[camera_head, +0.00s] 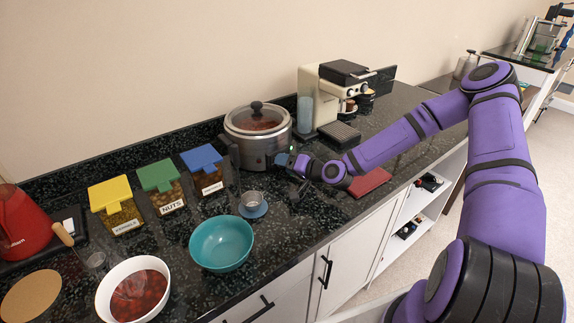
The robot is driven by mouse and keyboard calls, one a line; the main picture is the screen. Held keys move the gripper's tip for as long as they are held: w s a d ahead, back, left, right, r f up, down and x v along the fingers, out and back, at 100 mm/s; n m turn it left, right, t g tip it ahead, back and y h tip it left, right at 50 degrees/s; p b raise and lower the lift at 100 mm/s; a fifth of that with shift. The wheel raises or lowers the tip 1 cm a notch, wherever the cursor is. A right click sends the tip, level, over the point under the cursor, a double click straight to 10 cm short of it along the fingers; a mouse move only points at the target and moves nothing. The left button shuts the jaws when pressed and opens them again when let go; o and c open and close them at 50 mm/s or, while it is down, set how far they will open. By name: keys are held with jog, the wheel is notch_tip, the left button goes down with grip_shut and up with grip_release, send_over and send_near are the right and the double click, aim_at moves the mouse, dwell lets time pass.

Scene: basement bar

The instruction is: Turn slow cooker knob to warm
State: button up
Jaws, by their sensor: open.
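The slow cooker (254,145) is a round steel pot with a clear lid and a dark lid knob, standing on the dark counter against the wall. Something red-brown shows through the lid. A small green light shows on its right front side. My gripper (281,160) is at the right front of the cooker, close to its lower wall. It is open. The control knob is hidden or too small to make out behind my gripper, and I cannot tell whether the fingers touch it.
A coffee machine (325,92) stands right of the cooker. Several lidded containers, such as the blue-lidded one (202,158), stand to the left. A red cloth-like item (370,182) lies under my arm.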

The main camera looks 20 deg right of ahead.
jog(key=c, duration=0.9)
jog(key=o, duration=0.9)
jog(key=shift+s, duration=0.1)
jog(key=v, duration=1)
jog(key=shift+s+d+r, duration=0.1)
jog(key=shift+s, duration=0.2)
